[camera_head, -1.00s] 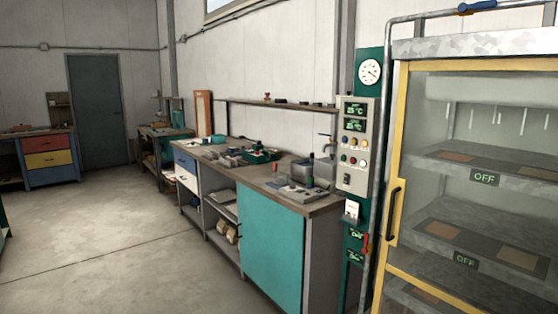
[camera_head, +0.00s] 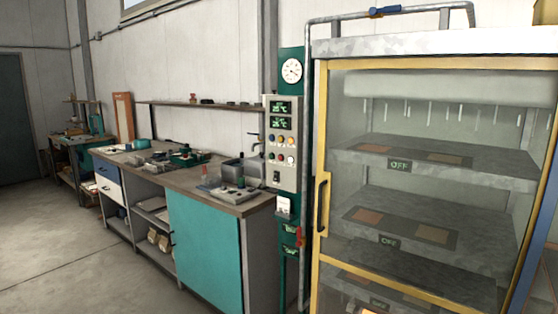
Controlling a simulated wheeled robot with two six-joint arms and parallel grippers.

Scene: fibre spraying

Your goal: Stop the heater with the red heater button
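The grey control panel (camera_head: 284,176) stands upright on a green post, between the workbench and the glass cabinet. It has two green-lit displays (camera_head: 280,115), both appearing to read about 25 °C. Below them are two rows of small round coloured buttons (camera_head: 280,148). Red shows in the lower row, but the buttons are too small to read any labels. A dark switch (camera_head: 277,177) sits under them. Neither of my grippers is in view.
The glass cabinet (camera_head: 321,135) with a yellow frame is closed; its shelf signs (camera_head: 399,165) read OFF. A workbench (camera_head: 262,204) with tools and a sink runs along the wall left of the panel. The concrete floor (camera_head: 60,245) at left is clear.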

